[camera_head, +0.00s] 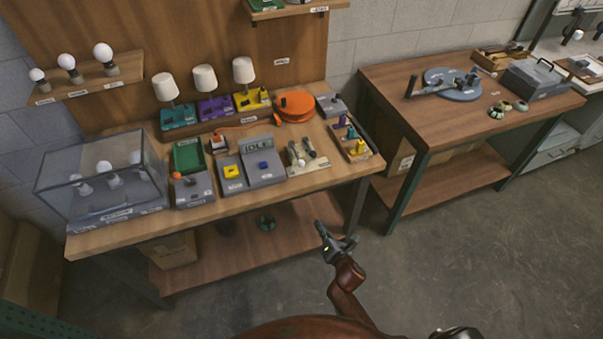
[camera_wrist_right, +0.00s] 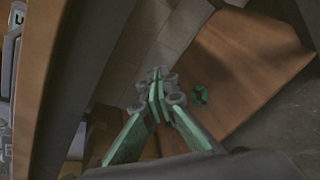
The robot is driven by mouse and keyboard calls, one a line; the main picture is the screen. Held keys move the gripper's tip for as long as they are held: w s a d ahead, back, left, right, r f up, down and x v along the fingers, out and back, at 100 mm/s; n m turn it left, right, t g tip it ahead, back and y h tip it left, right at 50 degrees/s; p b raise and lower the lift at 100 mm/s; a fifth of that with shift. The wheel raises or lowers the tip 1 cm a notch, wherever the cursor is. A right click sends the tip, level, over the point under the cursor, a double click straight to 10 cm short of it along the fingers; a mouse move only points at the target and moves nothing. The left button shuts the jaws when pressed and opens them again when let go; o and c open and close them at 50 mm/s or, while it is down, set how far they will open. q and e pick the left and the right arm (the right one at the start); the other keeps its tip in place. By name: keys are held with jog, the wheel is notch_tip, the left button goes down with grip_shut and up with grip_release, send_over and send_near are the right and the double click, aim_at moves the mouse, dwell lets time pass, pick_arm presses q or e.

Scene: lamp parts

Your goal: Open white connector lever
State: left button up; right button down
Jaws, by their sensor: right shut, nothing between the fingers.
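I cannot clearly pick out a white connector lever; the parts on the workbench (camera_head: 240,205) are small in the head view. A small white piece with a red part (camera_head: 218,143) sits behind the grey units, but I cannot tell whether it is the connector. My right gripper (camera_head: 320,227) is in front of the workbench's front edge, apart from everything on it. In the right wrist view its fingertips (camera_wrist_right: 158,88) meet with nothing between them. My left gripper is not in view.
A glass case (camera_head: 55,190) with bulbs stands on the bench's left. Grey units, including an IDLE display (camera_head: 257,144), stand mid-bench; an orange reel (camera_head: 295,106) is behind. A green ring (camera_wrist_right: 200,94) lies on the lower shelf (camera_wrist_right: 240,70). Floor (camera_head: 460,250) at right is clear.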

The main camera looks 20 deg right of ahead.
aim_at(302, 177)
jog(key=w+a+r+n+t, duration=0.1)
jog(key=r+n+t, duration=0.1)
jog(key=r, duration=0.7)
jog(key=w+a+r+n+t, duration=0.1)
jog(key=w+r+n, duration=0.1)
jog(key=r+n, duration=0.3)
notch_tip(302, 177, up, 5)
jog(key=shift+w+f+t+y, duration=0.2)
jog(key=shift+t+y, duration=0.1)
jog(key=shift+t, duration=0.1)
jog(key=shift+w, duration=0.15)
jog(key=w, duration=0.3)
jog(key=w+b, duration=0.1)
jog(key=w, duration=0.5)
jog(key=shift+w+a, duration=0.25)
jog(key=shift+w, duration=0.1)
